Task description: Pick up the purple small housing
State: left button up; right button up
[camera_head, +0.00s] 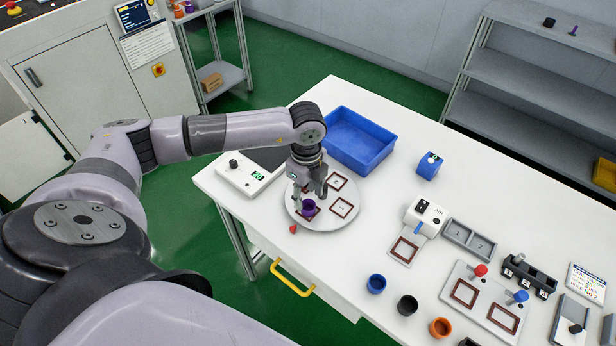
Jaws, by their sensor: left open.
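The purple small housing (308,207) is a small round cup standing on the grey round plate (345,221), in one of its dark red square frames. My left gripper (310,197) points down right over the housing, with its fingers at the housing's upper part. It is open, and its fingers partly hide the housing. I cannot tell whether the fingers touch it. My right gripper is not in view.
A blue bin (358,141) stands behind the plate, and a white device (246,174) stands left of it. A small red piece (293,229) lies at the plate's front edge. Blue (376,284), black (407,305) and orange (440,327) cups stand at the front right.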

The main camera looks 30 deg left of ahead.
aim_at(308, 203)
pick_arm(q)
jog(key=f, duration=0.2)
jog(key=f+p, duration=0.1)
jog(key=shift+d+f, duration=0.15)
jog(key=shift+d, duration=0.1)
jog(key=shift+f, duration=0.15)
jog(key=c, duration=0.6)
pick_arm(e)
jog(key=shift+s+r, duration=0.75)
